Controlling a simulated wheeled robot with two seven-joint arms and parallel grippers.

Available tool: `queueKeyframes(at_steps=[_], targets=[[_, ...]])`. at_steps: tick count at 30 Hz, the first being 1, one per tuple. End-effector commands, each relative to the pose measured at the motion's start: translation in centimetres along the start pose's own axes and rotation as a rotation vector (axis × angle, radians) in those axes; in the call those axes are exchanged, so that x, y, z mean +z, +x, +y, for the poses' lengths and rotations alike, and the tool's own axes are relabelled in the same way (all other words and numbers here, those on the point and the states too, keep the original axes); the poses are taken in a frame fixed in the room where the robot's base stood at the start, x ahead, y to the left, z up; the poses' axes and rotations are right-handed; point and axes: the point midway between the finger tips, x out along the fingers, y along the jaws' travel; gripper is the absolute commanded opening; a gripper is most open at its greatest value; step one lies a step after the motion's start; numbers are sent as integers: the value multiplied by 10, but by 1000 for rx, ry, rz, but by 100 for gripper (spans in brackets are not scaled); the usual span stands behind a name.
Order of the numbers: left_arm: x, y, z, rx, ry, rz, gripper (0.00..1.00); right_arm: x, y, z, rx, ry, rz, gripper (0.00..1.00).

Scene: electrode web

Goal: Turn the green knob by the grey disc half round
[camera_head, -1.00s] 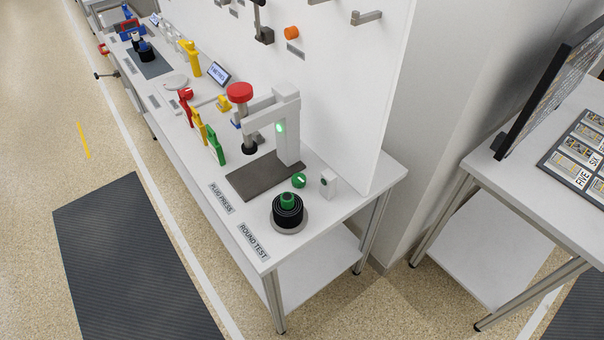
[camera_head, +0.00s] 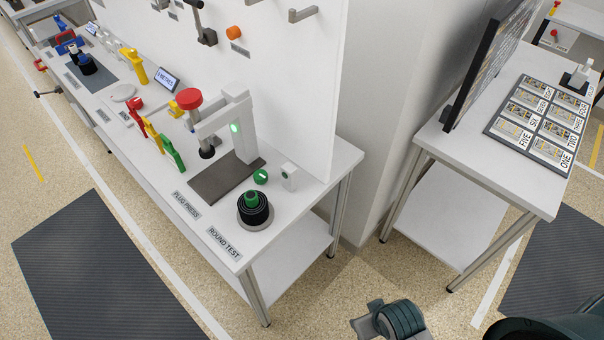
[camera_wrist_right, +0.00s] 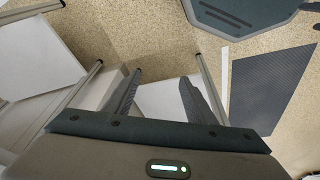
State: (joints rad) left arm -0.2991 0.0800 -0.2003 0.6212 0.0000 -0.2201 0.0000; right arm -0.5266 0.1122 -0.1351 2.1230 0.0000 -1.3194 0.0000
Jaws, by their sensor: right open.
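The green knob (camera_head: 260,176) with a pale mark sits on the white bench. It is just behind a grey disc (camera_head: 257,226) that carries a black ringed stack with a green top (camera_head: 251,197). My right gripper shows in the right wrist view (camera_wrist_right: 160,77), its two dark fingers apart with nothing between them. It is over the floor and table legs, away from the knob. The knob does not show in the right wrist view. My left gripper is not in view.
A small white box (camera_head: 289,177) stands right of the knob. A grey press (camera_head: 241,130) with a dark base plate (camera_head: 213,187) stands behind it. A second table (camera_head: 480,167) with a card panel is at right.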

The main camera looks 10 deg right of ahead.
Motion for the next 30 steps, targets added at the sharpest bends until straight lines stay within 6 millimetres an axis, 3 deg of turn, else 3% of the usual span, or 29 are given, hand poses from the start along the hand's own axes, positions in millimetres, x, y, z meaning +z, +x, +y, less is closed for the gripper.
queueKeyframes(at_steps=[3, 11, 15, 30], targets=[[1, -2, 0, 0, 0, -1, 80, -7, -31, 1, 2, 1, 14, 50], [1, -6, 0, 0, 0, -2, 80, -18, -82, 2, 0, 0, 36, 50], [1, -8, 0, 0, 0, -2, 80, -37, -109, -7, -28, -21, 70, 50], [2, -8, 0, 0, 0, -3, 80, -128, -109, -63, -188, -165, 182, 50]])
